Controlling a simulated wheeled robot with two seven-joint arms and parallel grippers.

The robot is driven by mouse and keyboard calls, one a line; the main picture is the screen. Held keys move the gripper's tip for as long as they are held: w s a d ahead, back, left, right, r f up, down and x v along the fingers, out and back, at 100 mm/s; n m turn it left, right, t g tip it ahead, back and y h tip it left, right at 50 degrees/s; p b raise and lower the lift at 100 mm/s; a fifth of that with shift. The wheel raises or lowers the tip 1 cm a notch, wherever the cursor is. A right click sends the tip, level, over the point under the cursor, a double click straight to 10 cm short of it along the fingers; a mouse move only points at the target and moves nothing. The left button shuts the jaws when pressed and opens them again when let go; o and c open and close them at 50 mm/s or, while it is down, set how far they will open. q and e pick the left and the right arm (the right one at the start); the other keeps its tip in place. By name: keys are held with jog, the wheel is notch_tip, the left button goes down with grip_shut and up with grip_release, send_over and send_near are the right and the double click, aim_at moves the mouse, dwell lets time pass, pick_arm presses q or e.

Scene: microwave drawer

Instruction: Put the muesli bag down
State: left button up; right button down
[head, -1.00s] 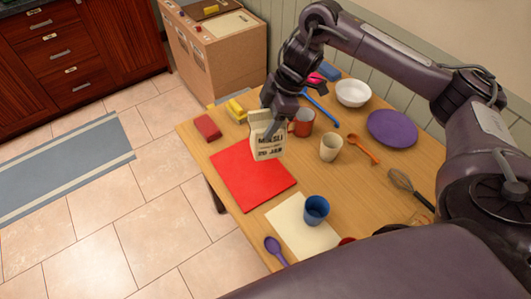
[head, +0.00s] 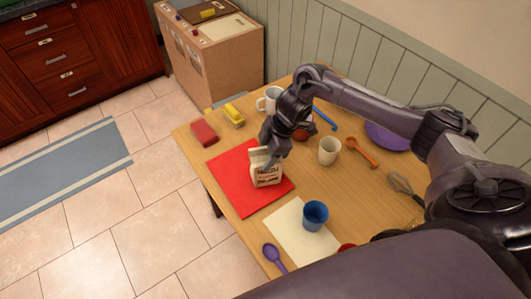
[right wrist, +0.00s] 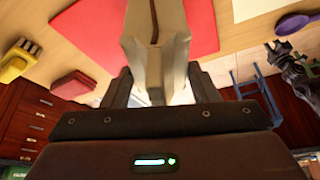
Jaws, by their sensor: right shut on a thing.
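The muesli bag (head: 266,173) is a cream bag with dark print. It is upright over the right part of the red mat (head: 228,179) on the wooden table. My right gripper (head: 272,143) is shut on the top of the bag in the head view. In the right wrist view the bag (right wrist: 155,40) stands between the fingers, with the red mat (right wrist: 88,30) behind it. I cannot tell whether the bag's base touches the mat. My left gripper is not in view.
A blue cup (head: 315,213) stands on a cream sheet (head: 287,231) in front. A cream cup (head: 329,150), a white mug (head: 268,98), a red block (head: 204,133) and a yellow item (head: 234,115) stand around. The mat's left part is bare.

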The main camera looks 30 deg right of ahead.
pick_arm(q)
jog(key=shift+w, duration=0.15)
pick_arm(e)
jog(key=c, duration=0.8)
grip_release()
jog(key=shift+f, duration=0.1)
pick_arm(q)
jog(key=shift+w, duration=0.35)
pick_arm(e)
jog(key=shift+o, duration=1.4)
jog(key=b+v, duration=0.2)
jog(key=v, duration=0.5)
jog(key=shift+d+r, duration=0.1)
jog(key=shift+r, duration=0.1)
pick_arm(q)
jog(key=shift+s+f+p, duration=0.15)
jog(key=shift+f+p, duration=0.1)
jog(key=shift+p, duration=0.45)
pick_arm(e)
jog(key=v, duration=0.5)
jog(key=shift+f, duration=0.15)
